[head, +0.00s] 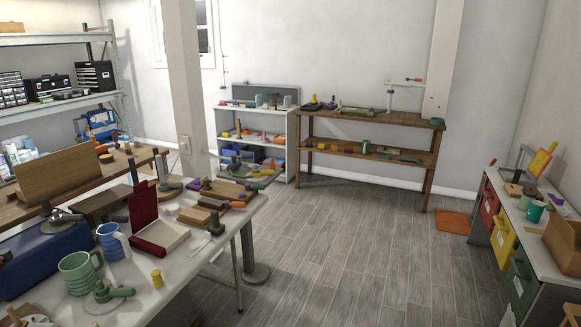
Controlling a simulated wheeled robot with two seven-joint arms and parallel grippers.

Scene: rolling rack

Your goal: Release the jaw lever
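No part is clearly recognisable as the jaw lever. A clamp-like fixture (238,168) with a grey bar and a greenish curved arm shows past the far right corner of the near table. A post with a round base (257,273) stands on the floor below it; I cannot tell whether they are joined. On the near table (205,262), a green lever handle on a round base (108,293) lies at the front. A dark-handled lever piece (60,217) sits on a blue box (45,255). Neither gripper is in the head view.
The near table also holds mugs (80,272), an open red box (150,230) and several wooden blocks. A wooden bench (385,120) and a white shelf (292,150) stand at the back. Drawers (503,240) line the right. The grey floor (350,240) between is mostly clear.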

